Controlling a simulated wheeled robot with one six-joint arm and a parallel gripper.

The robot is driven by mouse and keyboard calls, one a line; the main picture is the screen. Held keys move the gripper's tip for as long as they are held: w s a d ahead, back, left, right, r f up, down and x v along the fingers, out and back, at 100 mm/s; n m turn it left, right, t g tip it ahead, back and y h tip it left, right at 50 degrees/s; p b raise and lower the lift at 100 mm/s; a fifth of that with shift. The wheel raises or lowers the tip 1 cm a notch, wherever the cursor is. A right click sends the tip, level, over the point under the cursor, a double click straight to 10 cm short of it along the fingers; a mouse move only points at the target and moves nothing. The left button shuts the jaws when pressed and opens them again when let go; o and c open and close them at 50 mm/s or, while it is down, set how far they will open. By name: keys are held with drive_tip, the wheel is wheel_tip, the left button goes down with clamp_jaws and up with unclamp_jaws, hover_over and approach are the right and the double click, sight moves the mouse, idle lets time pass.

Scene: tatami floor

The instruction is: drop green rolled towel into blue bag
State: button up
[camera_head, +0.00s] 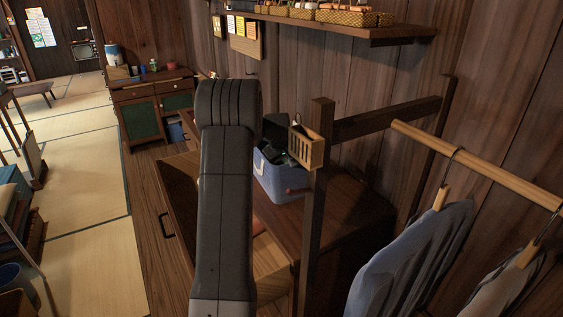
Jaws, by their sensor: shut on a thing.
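The blue bag (282,184) stands on the brown wooden cabinet, just right of my arm. It is a blue, open-topped container with a light patch on its front. My gripper (284,155) is a dark shape at the bag's mouth, partly behind my own arm and a small wooden box. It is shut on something. The green rolled towel does not show clearly; the dark shapes at the bag's opening hide it, and I cannot tell how deep it sits.
A wooden post (318,190) with a small slatted box (306,146) stands close right of the bag. Clothes (415,260) hang from a rail (475,165) at right. A wall shelf (345,30) holds baskets. Open tatami floor (85,170) lies left.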

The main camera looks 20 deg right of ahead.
drive_tip(key=shift+f, duration=0.35)
drive_tip(key=o, duration=1.1)
drive_tip(key=shift+r+p, duration=0.3)
drive_tip(key=shift+r, duration=0.6)
drive_tip(key=b+v, duration=0.2)
drive_tip(key=v, duration=0.9)
drive_tip(key=shift+s+a+r+b, duration=0.15)
drive_tip(key=shift+s+r+b, duration=0.05)
drive_tip(key=shift+s+b, duration=0.1)
drive_tip(key=shift+w+f, duration=0.1)
drive_tip(key=shift+f, duration=0.05)
